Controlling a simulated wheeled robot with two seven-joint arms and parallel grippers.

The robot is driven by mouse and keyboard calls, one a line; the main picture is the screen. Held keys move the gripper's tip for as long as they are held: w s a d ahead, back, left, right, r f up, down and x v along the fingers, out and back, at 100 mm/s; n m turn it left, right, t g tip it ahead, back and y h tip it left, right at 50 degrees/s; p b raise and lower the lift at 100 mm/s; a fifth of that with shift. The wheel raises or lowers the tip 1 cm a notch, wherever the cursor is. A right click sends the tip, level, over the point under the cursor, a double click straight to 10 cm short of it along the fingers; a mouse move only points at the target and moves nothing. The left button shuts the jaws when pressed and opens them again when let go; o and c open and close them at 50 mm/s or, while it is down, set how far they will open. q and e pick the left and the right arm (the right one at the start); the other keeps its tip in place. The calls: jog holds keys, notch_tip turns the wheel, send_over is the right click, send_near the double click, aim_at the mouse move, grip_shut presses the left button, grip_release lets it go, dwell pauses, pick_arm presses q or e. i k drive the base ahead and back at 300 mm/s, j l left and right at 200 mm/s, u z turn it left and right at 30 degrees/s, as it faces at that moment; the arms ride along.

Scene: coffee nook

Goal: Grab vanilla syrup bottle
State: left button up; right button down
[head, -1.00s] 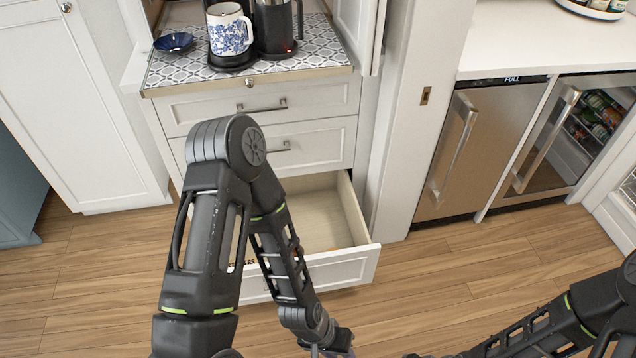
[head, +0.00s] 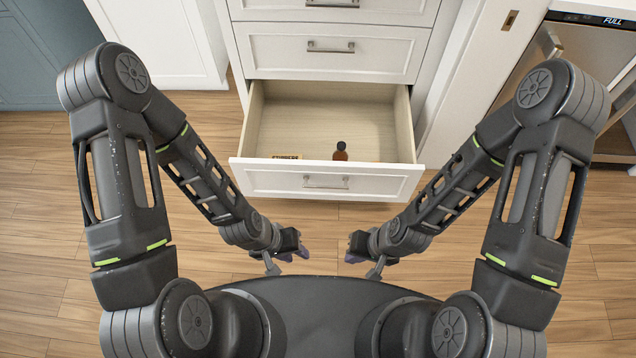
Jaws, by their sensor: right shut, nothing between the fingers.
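A small amber bottle with a dark cap (head: 340,151) is in the open bottom drawer (head: 283,182), near its front panel; its label cannot be read, and its lower part is hidden by the panel. My right gripper (head: 349,257) is below and right of the bottle in the picture, shut and empty. Neither gripper touches the bottle or the drawer.
A small lettered item (head: 288,156) lies in the drawer, left of the bottle. Two shut drawers (head: 330,52) are above it. A steel appliance (head: 553,45) stands at the right. The wooden floor (head: 335,225) before the drawer is clear.

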aim_at(340, 154)
jog(key=i+j, duration=0.2)
jog(key=j, duration=0.2)
jog(key=i+j, duration=0.2)
jog(key=j, duration=0.15)
jog(key=i+j, duration=0.15)
jog(key=j, duration=0.25)
jog(key=i+j, duration=0.2)
jog(key=j, duration=0.2)
jog(key=i+j, duration=0.2)
jog(key=j, duration=0.15)
jog(key=z, duration=2.45)
